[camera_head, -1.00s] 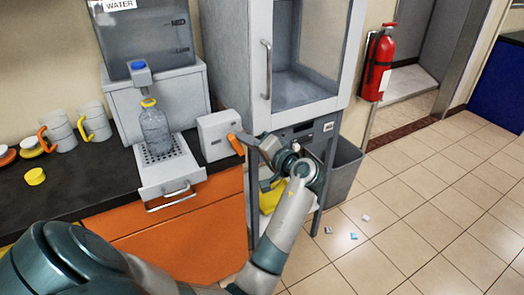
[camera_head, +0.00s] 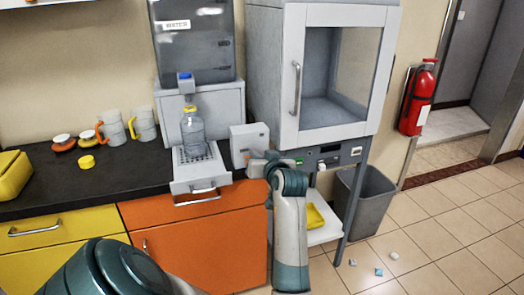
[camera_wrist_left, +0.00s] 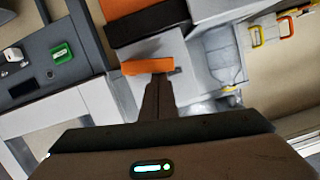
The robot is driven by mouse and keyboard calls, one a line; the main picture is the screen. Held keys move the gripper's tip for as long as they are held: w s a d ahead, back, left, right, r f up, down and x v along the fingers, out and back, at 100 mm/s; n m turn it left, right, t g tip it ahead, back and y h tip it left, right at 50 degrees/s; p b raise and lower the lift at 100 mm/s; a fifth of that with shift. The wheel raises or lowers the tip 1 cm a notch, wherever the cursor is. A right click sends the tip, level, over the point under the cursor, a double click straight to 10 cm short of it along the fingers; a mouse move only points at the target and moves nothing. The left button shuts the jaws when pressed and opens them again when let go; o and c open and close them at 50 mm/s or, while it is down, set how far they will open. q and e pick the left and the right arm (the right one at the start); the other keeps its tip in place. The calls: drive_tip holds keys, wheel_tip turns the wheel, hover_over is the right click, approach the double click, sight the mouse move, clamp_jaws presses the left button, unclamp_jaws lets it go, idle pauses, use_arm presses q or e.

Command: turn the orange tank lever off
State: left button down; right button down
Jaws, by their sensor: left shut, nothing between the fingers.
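The orange lever (camera_wrist_left: 147,67) shows in the left wrist view as a short bar on the pale grey box. In the head view the grey box (camera_head: 243,138) stands at the counter's right end, and my left gripper and wrist hide most of the lever. My left gripper (camera_head: 258,160) is in front of the box. In the left wrist view its fingers (camera_wrist_left: 160,78) are shut and empty, with the tips at the lever's edge. I cannot tell whether they touch it. My right gripper is not in view.
A clear bottle (camera_head: 193,132) stands on the dispenser's drip tray (camera_head: 201,182), left of the box. A glass-fronted cabinet (camera_head: 288,75) stands close on the right. Mugs (camera_head: 112,127) are at the left. A grey bin (camera_head: 367,205) and small scraps (camera_head: 379,272) are on the floor.

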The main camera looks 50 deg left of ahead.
use_arm(q)
drive_tip(key=shift+s+a+f+n+t, duration=0.1)
drive_tip(key=shift+s+f+n+t, duration=0.15)
drive_tip(key=shift+n, duration=0.3)
drive_tip(key=shift+s+a+f+n+t, duration=0.1)
drive_tip(key=shift+f+n+t, duration=0.1)
drive_tip(key=shift+n, duration=0.35)
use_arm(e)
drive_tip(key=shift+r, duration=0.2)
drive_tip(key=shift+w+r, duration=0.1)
